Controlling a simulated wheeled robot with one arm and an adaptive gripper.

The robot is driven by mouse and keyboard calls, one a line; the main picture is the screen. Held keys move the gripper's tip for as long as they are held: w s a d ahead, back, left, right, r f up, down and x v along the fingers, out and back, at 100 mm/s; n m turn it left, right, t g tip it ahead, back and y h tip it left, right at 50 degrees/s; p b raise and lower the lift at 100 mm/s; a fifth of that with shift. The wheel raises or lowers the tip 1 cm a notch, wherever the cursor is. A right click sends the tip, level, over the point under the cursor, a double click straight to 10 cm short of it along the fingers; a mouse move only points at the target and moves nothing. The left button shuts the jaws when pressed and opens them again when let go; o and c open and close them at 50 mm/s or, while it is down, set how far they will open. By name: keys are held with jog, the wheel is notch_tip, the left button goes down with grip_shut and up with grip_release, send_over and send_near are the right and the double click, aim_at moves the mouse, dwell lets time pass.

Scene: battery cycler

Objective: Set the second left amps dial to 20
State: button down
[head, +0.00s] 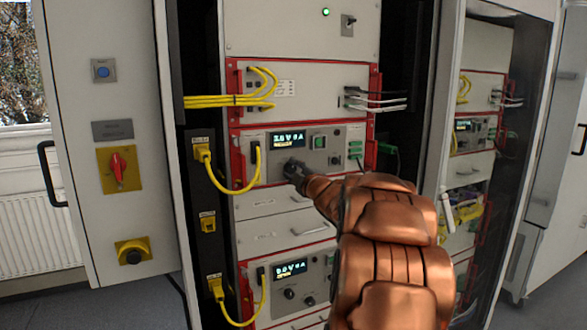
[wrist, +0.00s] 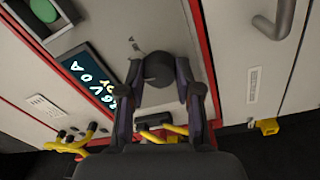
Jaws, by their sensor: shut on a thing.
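My gripper (head: 294,170) reaches the front panel of the upper cycler unit in the open cabinet, just below its lit display (head: 287,138). In the wrist view my gripper (wrist: 162,82) has its two fingers closed on the sides of a round dark dial (wrist: 159,66). The display beside it (wrist: 92,76) shows slanted digits with V and A; the amps figure looks like 0. The dial's pointer and any scale marks cannot be read. My fingers and arm hide the panel around the dial, so its neighbouring dial cannot be made out in the head view.
A lower unit (head: 275,283) has a similar display and two dark dials (head: 289,293). Yellow cables (head: 232,190) hang to the left of both units. A drawer handle (head: 310,232) lies below the upper unit. A second cabinet (head: 470,170) stands right.

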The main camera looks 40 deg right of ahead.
jog(key=shift+m+p, duration=0.3)
jog(key=shift+m, duration=0.6)
jog(key=shift+f, duration=0.1)
jog(key=c, duration=0.8)
grip_release()
jog(key=shift+s+a, duration=0.15)
jog(key=shift+s, duration=0.45)
jog(key=v, duration=1)
jog(key=shift+s+a, duration=0.25)
jog(key=shift+s, duration=0.1)
